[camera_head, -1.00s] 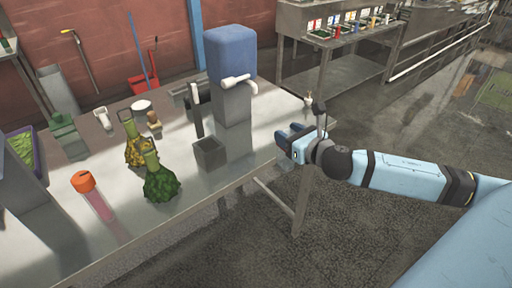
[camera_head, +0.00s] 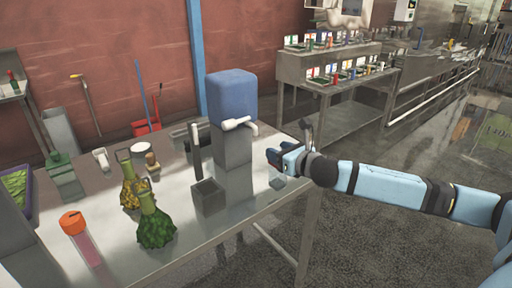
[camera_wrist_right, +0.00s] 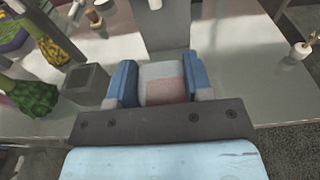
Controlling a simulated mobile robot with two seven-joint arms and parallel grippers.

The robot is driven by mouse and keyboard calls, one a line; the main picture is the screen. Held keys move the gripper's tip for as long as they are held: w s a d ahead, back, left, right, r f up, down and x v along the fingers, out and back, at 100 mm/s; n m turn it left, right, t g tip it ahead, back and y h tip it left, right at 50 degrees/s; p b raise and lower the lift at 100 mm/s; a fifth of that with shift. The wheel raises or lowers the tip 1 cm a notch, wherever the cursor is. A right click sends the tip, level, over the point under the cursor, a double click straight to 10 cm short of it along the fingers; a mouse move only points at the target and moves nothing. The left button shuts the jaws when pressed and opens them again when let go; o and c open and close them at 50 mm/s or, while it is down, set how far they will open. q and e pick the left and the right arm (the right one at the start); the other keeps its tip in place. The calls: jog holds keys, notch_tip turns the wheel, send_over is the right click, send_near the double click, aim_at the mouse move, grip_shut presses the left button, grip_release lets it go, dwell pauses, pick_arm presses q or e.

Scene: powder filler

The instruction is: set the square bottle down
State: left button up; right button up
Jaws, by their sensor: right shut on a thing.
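The square bottle, a small pale grey and pinkish block, sits between the blue fingers in the right wrist view (camera_wrist_right: 162,84). My right gripper (camera_wrist_right: 165,88) is shut on it. In the head view the right gripper (camera_head: 278,157) is at the right end of the metal table (camera_head: 180,196), right of the blue-topped dispenser (camera_head: 231,97). The bottle's grey lower part (camera_head: 278,183) shows below the fingers, over the tabletop near its edge. I cannot tell whether it touches the table. My left gripper is not in view.
An open grey box (camera_head: 208,198) stands before the dispenser. A small white object (camera_wrist_right: 301,50) shows at the right in the wrist view.

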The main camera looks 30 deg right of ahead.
jog(key=w+f, duration=0.3)
jog(key=w, duration=0.7)
jog(key=shift+w+a+f, duration=0.25)
jog(key=shift+w+a, duration=0.05)
jog(key=shift+a, duration=0.1)
jog(key=o, duration=1.3)
jog(key=shift+f, duration=0.1)
